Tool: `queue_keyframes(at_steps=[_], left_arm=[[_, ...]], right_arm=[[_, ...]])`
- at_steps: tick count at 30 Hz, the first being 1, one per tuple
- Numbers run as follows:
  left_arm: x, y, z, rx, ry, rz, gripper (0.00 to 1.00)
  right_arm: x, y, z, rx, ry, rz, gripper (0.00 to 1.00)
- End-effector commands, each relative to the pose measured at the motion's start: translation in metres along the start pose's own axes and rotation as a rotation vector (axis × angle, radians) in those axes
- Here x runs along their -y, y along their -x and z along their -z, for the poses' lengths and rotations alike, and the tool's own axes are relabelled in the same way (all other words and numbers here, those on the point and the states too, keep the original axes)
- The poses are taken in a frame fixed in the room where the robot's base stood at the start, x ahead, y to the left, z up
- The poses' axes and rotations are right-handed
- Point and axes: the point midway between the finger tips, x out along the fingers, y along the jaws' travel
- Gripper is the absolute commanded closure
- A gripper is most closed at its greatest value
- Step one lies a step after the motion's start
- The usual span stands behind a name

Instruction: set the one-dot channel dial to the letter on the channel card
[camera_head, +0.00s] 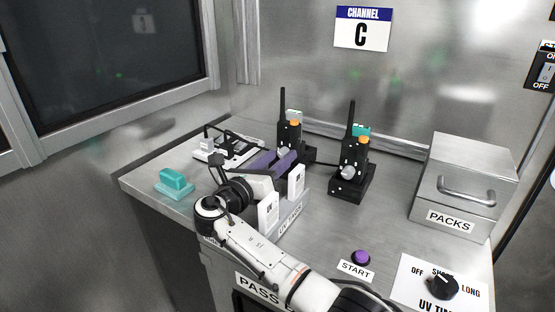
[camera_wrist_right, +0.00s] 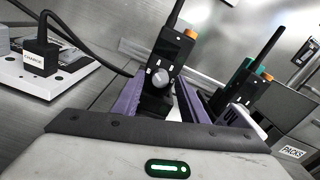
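The channel card (camera_head: 361,29) on the back wall reads C. Two black radios stand upright in chargers on the counter: the left radio (camera_head: 289,134) and the right radio (camera_head: 355,152). Each has a grey dial on its front; the right radio's dial (camera_head: 347,172) is unobstructed. My right gripper (camera_head: 282,159) is open in front of the left radio. In the right wrist view, the left radio's dial (camera_wrist_right: 159,77) shows between the purple fingers (camera_wrist_right: 160,98); whether they touch it I cannot tell. Dot counts and dial letters are too small to read. My left gripper is out of view.
A UV tags holder (camera_head: 291,222) stands beside my right forearm. The packs box (camera_head: 471,181), purple start button (camera_head: 361,258) and UV timer knob (camera_head: 442,286) are right.

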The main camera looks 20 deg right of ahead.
Motion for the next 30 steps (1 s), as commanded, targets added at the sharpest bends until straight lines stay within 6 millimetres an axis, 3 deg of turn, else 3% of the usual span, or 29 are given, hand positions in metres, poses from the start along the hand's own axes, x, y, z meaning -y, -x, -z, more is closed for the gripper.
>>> queue_keyframes(at_steps=[3,10,20,30], left_arm=[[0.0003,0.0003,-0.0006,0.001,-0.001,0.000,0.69],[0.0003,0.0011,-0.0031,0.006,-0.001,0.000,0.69],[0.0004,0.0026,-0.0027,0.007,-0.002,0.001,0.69],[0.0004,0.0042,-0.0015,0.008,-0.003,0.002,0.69]], right_arm=[[0.0001,0.0000,-0.0002,0.000,0.000,0.000,0.61],[0.0001,0.0003,-0.0002,0.000,0.000,0.000,0.99],[0.0002,0.0005,-0.0006,0.000,-0.046,0.000,1.00],[0.0002,0.0004,-0.0007,0.001,-0.268,0.001,1.00]])
